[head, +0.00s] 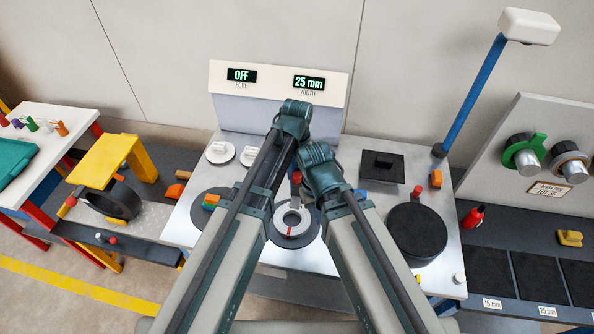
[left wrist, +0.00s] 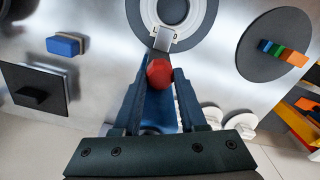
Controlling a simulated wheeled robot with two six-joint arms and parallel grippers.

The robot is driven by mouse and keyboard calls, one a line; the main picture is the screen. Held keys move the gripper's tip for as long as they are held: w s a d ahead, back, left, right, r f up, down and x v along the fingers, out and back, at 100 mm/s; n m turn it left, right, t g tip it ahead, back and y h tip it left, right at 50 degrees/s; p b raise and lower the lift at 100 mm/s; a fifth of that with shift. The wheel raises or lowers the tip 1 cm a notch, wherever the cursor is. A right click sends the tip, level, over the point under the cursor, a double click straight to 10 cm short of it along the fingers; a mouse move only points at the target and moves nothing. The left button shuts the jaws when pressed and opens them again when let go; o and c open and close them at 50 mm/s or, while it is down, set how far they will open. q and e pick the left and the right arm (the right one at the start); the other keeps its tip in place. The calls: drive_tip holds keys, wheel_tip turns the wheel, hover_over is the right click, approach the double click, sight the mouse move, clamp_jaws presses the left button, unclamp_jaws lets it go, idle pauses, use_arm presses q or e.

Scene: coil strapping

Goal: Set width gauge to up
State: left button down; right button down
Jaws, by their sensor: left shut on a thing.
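The width display (head: 308,83) on the console reads 25 mm, above a small WIDTH label. My left gripper (left wrist: 160,80) is shut on a red knob (left wrist: 159,71), with one finger on each side of it. The knob sits by a pale tab at the edge of a round dark disc with a light ring (left wrist: 172,10). In the head view the ring (head: 292,222) shows between my arms, with a red bit (head: 296,177) above it. My left fingertips are mostly hidden there by my arm. My right gripper does not show; only its arm does.
A black square plate (head: 382,167) with a block on it and a large black disc (head: 417,231) stand right of my arms. White round knobs (head: 220,152) lie left. The bore display (head: 242,76) reads OFF. A blue lamp post (head: 474,95) rises at the back right.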

use_arm(q)
wheel_tip(320, 180, up, 6)
drive_tip(key=p, duration=0.5)
drive_tip(key=shift+p, duration=0.4)
drive_tip(key=shift+f, duration=0.15)
drive_tip(key=shift+c, duration=2.2)
unclamp_jaws()
wheel_tip(320, 180, up, 14)
drive_tip(key=p, duration=1.3)
drive_tip(key=shift+p, duration=0.3)
